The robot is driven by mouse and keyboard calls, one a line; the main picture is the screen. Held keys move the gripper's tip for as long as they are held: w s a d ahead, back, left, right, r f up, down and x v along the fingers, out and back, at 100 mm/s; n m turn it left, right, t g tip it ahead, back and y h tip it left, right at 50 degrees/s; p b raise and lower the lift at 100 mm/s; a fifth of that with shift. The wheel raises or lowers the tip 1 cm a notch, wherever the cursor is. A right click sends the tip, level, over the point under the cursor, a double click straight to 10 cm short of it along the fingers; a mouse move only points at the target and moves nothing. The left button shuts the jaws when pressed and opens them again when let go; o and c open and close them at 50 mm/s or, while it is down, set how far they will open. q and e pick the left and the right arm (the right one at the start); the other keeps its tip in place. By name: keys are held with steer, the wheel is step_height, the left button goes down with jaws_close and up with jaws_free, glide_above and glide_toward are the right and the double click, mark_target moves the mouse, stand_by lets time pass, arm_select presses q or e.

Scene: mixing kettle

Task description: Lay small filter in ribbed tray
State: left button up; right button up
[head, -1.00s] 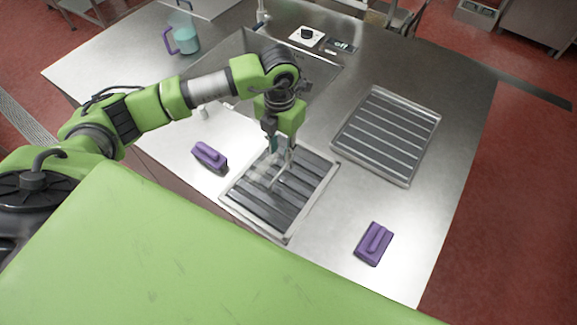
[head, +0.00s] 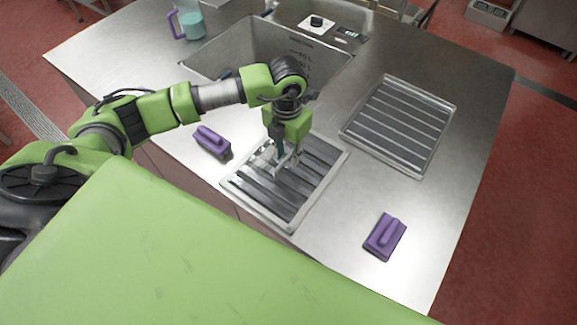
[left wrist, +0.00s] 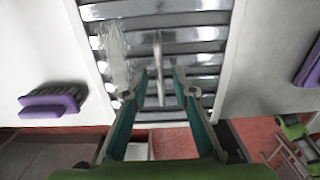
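The near ribbed tray (head: 268,213), a metal frame with dark slats, is set in the steel counter. It also shows in the left wrist view (left wrist: 205,45). A faint, see-through mesh patch (left wrist: 118,55), seemingly the small filter, lies over its slats; its outline is hard to make out. A thin grey upright bar (left wrist: 158,50) stands beside the patch. My left gripper (head: 284,160) points down over this tray. Its fingertips (left wrist: 161,73) are on either side of the bar, with visible gaps, so it looks open. My right gripper is out of view.
A second ribbed tray (head: 420,171) is at the right. Purple brush-like blocks lie to the left (head: 212,142) and front right (head: 385,237) of the near tray. A sink (head: 290,48) and a teal-filled jug (head: 190,20) are behind. Bare counter lies between the trays.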

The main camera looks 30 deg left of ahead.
arm_select(q)
jaws_close()
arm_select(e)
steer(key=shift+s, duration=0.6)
arm_select(q)
steer(key=shift+r, duration=0.15)
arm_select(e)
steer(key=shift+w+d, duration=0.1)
arm_select(q)
steer(key=shift+r, duration=0.1)
steer(key=shift+w+r+p, duration=0.1)
steer(key=shift+r+p, duration=0.4)
steer(key=shift+r, duration=0.05)
steer(key=shift+r+p, duration=1.1)
steer(key=shift+r, duration=0.75)
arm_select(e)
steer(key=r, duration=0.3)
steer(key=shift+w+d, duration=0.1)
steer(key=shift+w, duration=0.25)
